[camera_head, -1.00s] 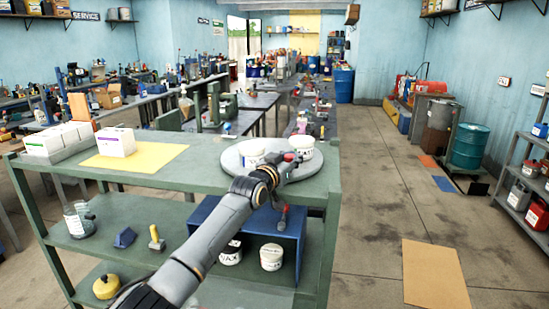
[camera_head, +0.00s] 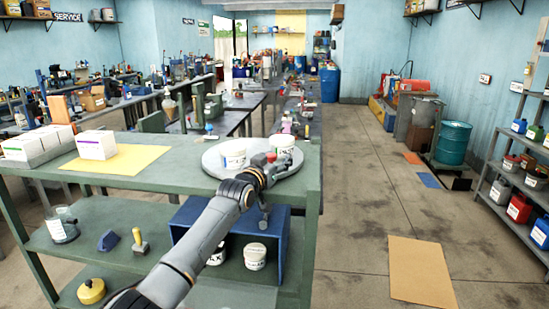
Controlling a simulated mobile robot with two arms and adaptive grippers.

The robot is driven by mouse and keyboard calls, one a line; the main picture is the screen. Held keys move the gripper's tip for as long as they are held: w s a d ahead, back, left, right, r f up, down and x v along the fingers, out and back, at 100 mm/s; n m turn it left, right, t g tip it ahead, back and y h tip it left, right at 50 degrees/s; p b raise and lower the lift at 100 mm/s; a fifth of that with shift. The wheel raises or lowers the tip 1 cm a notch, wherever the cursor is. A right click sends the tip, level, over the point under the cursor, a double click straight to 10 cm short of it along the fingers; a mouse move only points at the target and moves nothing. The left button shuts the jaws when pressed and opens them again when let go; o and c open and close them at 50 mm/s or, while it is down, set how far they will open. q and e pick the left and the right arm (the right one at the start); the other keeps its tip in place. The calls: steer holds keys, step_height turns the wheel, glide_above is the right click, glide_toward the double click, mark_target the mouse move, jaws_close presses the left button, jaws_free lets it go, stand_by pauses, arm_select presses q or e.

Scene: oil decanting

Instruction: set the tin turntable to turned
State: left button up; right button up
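The tin turntable is a round grey disc (camera_head: 213,161) on the right end of the green bench top. Two white tins with dark lettering stand upright on it, a left tin (camera_head: 233,155) and a right tin (camera_head: 281,144). My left gripper (camera_head: 268,172) is at the disc's near right side, in front of the right tin. It hides part of the disc's near edge. One finger with a red part is up by the disc and a grey part hangs below. Whether it touches the disc or is open cannot be made out. My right gripper is out of view.
White boxes (camera_head: 97,144) stand at the left of the bench, by a yellow sheet (camera_head: 130,161). Below, a blue open box (camera_head: 281,225) holds white tins (camera_head: 255,257). The floor to the right is clear around a tan mat (camera_head: 420,270).

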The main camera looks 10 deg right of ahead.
arm_select(q)
steer(key=shift+w+a+r, duration=0.1)
steer(key=shift+a, duration=0.2)
steer(key=shift+s+a, duration=0.2)
steer(key=shift+s, duration=0.35)
steer(key=v, duration=1)
steer(key=shift+s, duration=0.3)
steer(key=shift+a, duration=0.1)
